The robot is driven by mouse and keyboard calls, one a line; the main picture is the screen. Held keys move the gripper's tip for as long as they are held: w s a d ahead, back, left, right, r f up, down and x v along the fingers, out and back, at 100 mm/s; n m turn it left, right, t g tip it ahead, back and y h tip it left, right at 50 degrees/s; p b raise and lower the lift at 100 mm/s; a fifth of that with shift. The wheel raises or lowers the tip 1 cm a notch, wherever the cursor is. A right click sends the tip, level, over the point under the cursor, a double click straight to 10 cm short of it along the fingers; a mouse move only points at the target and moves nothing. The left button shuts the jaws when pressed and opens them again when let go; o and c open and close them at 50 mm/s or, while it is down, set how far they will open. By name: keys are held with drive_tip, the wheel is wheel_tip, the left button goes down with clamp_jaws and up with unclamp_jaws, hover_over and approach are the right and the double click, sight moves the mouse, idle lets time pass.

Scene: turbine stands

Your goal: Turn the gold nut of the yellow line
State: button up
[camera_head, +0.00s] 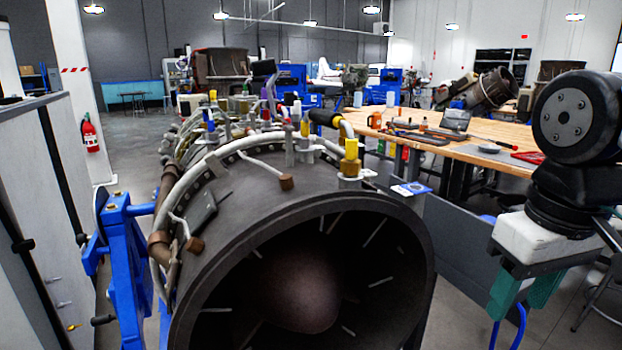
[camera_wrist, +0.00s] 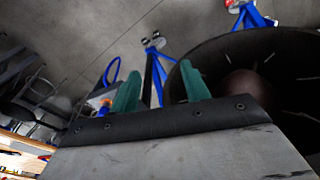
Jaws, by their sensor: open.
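The yellow line (camera_head: 325,118) is a short pipe on top of the turbine, with a black and yellow sleeve and a pale bend. The bend runs down into a yellow collar. A gold nut (camera_head: 350,167) sits at the foot of that collar. My gripper (camera_head: 516,308) hangs at the right of the head view, below and right of the nut and well apart from it. Its green fingers also show in the wrist view (camera_wrist: 160,78), spread with nothing between them. The nut does not show in the wrist view.
The dark turbine casing (camera_head: 250,200) fills the middle, with other pipes and fittings on top. A blue stand (camera_head: 130,265) holds it at the left. A wooden workbench (camera_head: 470,150) with tools stands behind, at the right. Grey floor shows between casing and gripper.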

drive_tip(key=s+d+f+m, duration=0.2)
drive_tip(key=s+f, duration=0.2)
drive_tip(key=f, duration=0.2)
wheel_tip(320, 180, up, 26)
drive_tip(key=n+g, duration=0.1)
drive_tip(key=n, duration=0.5)
hover_over(352, 134)
drive_tip(key=shift+s+d, duration=0.1)
drive_tip(key=shift+d, duration=0.2)
drive_tip(key=shift+a+r+n, duration=0.15)
drive_tip(key=shift+a+n, duration=0.15)
wheel_tip(352, 134, down, 8)
drive_tip(key=shift+r, duration=0.2)
drive_tip(key=shift+c, duration=0.3)
drive_tip(key=c, duration=0.9)
